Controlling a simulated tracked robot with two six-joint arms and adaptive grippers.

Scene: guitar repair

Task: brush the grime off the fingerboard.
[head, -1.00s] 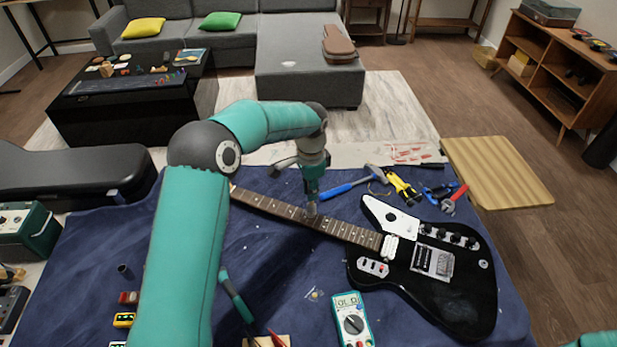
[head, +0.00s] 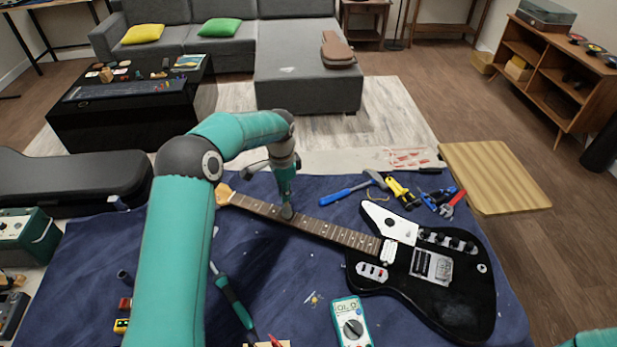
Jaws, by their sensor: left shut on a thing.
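The black electric guitar (head: 455,300) lies on the blue cloth with its body to the right and its neck running up to the left. Its brown fingerboard (head: 335,233) shows pale dot inlays. My left gripper (head: 283,175) is above the neck, shut on a brush with a teal handle (head: 284,186). The brush points down, and its dark tip (head: 287,211) is at the fingerboard, apparently touching it, nearer the headstock (head: 223,194) than the body. The tip hides a small part of the board. Grime is too small to make out. My right gripper is out of view.
In front are a multimeter (head: 351,325) and a teal-handled tool (head: 234,303). A black case (head: 75,180) is at the left.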

